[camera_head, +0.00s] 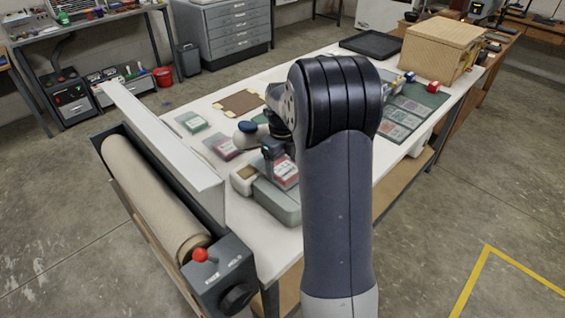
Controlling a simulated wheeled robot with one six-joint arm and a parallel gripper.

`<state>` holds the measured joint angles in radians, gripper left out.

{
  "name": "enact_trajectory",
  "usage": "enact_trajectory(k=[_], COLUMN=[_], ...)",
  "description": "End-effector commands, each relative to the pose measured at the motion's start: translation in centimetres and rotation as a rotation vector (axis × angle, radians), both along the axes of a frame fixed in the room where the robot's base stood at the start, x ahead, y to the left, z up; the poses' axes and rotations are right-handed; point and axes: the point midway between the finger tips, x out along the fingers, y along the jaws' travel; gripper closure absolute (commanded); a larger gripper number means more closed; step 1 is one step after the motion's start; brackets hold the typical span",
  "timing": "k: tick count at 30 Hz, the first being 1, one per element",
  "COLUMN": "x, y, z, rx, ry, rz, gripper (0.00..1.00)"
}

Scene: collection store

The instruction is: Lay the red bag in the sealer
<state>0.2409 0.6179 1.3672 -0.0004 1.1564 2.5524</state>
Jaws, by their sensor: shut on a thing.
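My gripper (274,158) is shut on a clear bag with a red and white patch, which looks like the red bag (287,175). The bag hangs tilted over a grey-green device with rounded edges, which looks like the sealer (276,204). I cannot tell whether the bag touches it. A pale rounded part (241,181) sits at the device's left. My arm hides the device's right end and part of the table behind.
Flat on the white table lie a green bag (192,122), a magenta bag (223,147) and a brown board (239,102). A long roller machine (155,190) stands along the left edge. A wicker box (440,50) and black tray (374,44) are at the back.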

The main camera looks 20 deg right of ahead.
Motion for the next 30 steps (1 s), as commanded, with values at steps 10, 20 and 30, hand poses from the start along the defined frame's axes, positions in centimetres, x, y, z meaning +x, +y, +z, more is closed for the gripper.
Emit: enact_trajectory(k=[10,20,30], x=[-0.02,-0.02,-0.01], y=[-0.01,-0.01,0.0], z=[-0.61,-0.83,-0.82], rx=[0.0,0.0,0.0], ry=[0.001,0.001,0.0], rz=[0.0,0.0,0.0], gripper=[0.55,0.17,0.03])
